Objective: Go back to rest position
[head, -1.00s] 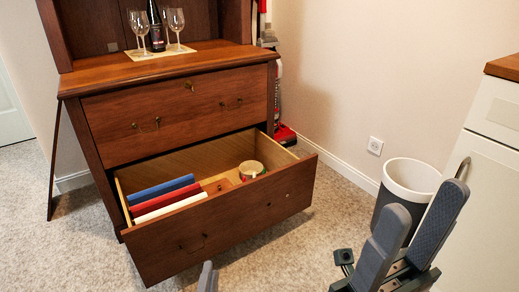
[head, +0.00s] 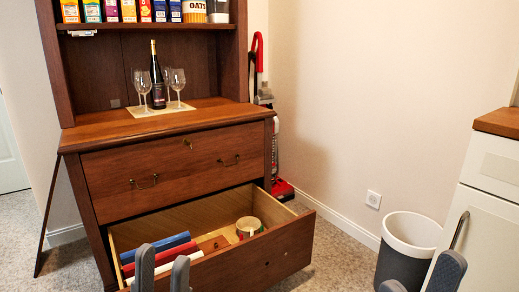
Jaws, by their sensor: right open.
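My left gripper (head: 163,268) shows at the bottom edge, in front of the open drawer in the picture. Its two grey fingers stand apart with a gap and nothing visible between them. My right gripper (head: 420,278) is at the bottom right, in front of the grey bin and the white cabinet. Its fingers are apart and empty, and only their tips show. The wooden hutch (head: 180,155) stands at the left with its lower drawer (head: 265,262) pulled out. The drawer holds blue, red and white book-like items (head: 160,252) and a round tin or cup (head: 248,227).
A bottle (head: 156,80) and wine glasses (head: 177,85) stand on a mat on the hutch top. Cereal boxes (head: 112,11) line the shelf above. A bin (head: 408,245) stands beside a white cabinet (head: 485,215). A red vacuum (head: 283,188) stands behind the hutch.

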